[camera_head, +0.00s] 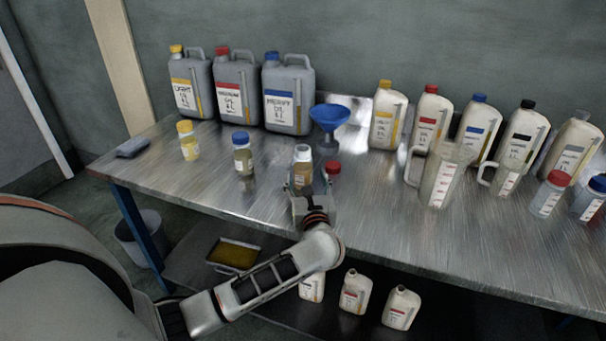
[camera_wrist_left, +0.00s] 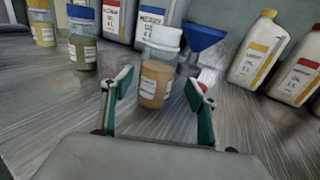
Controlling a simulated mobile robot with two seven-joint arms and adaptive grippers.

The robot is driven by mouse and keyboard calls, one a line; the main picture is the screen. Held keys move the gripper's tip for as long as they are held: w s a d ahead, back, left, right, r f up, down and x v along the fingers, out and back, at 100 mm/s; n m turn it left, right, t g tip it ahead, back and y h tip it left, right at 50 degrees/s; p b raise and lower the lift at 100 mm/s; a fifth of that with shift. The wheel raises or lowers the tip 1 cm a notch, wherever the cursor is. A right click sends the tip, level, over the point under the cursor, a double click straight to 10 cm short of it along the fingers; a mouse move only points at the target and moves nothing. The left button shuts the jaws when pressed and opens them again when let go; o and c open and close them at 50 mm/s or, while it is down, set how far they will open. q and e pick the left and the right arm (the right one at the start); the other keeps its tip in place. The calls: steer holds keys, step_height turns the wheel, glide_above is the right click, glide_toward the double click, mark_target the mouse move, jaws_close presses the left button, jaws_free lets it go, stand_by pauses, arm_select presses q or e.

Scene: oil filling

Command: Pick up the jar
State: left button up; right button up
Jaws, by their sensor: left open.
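My left gripper (camera_head: 303,186) is on the near side of this jar, low over the table. In the left wrist view its fingers (camera_wrist_left: 158,88) are open, with the jar framed between them and a gap on each side. The gripper hides the jar's lower part in the head view. My right gripper is not in view.
A blue-lidded jar (camera_head: 242,154) and a yellow-lidded jar (camera_head: 188,141) stand to the left. A blue funnel (camera_head: 329,118) is behind. Large grey cans (camera_head: 237,90) and a clear jug (camera_head: 438,174) stand farther off.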

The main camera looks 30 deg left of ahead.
mark_target(303, 169)
arm_select(q)
steer(key=x, duration=0.4)
steer(key=shift+s+a+f, duration=0.1)
steer(key=shift+a, duration=0.2)
steer(key=shift+c, duration=0.4)
steer(key=c, duration=1.2)
steer(key=shift+c, duration=0.2)
steer(key=shift+c, duration=0.2)
